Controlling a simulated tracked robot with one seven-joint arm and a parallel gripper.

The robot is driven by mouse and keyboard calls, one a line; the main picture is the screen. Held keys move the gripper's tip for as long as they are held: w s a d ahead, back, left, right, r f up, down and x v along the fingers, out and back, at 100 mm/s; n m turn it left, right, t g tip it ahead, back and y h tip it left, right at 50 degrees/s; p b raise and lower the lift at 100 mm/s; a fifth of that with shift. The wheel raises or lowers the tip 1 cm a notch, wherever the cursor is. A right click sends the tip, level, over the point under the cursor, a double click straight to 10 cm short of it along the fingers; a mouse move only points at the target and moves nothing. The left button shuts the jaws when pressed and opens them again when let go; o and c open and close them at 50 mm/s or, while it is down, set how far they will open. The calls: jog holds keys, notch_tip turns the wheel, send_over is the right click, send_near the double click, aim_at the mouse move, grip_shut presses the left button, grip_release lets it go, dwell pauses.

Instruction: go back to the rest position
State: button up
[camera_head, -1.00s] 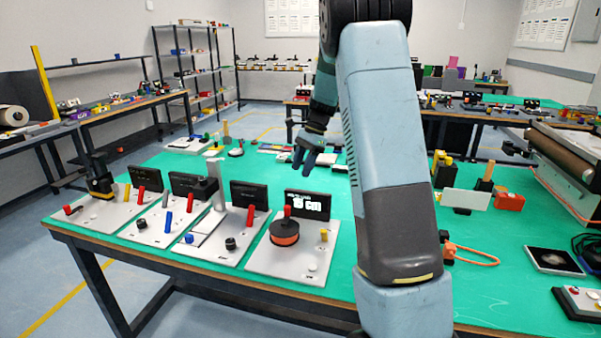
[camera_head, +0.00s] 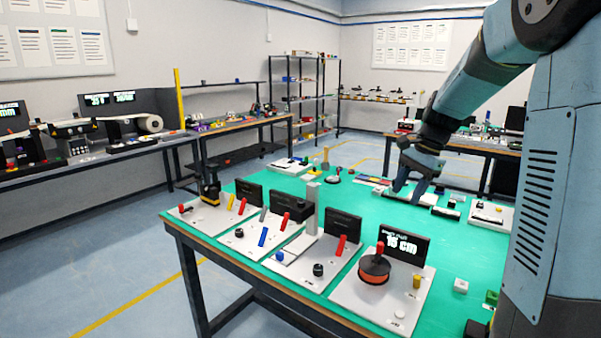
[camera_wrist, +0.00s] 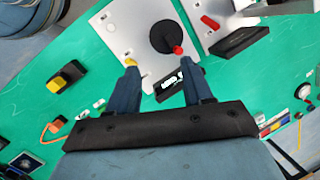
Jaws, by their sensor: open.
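My gripper (camera_head: 415,186) is raised over the far part of the green table in the head view, at the end of my bent blue arm. In the wrist view its two dark blue fingers (camera_wrist: 158,80) are spread apart with nothing between them. A white board with an orange-and-black reel (camera_head: 374,269) and a display reading 15 cm (camera_head: 403,244) stands at the table's near edge. In the wrist view the same board (camera_wrist: 120,35) lies beyond the fingertips, apart from them.
Several more white boards with levers, such as one with a blue lever (camera_head: 263,237), line the near edge of the green table (camera_head: 440,262). A shelf rack (camera_head: 305,95) and a side bench (camera_head: 150,140) stand behind. Grey floor (camera_head: 110,260) is open at left.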

jog(key=s+a+r+n+t+h, duration=0.1)
jog(key=s+n, duration=0.4)
jog(key=s, duration=0.8)
jog(key=s+a+r+n+t+h, duration=0.2)
jog(key=s+n, duration=0.4)
jog(key=s, duration=0.8)
jog(key=shift+s+a+r+t, duration=0.15)
jog(key=shift+a+r+t, duration=0.55)
jog(key=shift+r+t, duration=0.3)
jog(key=shift+f, duration=0.1)
jog(key=shift+c, duration=0.5)
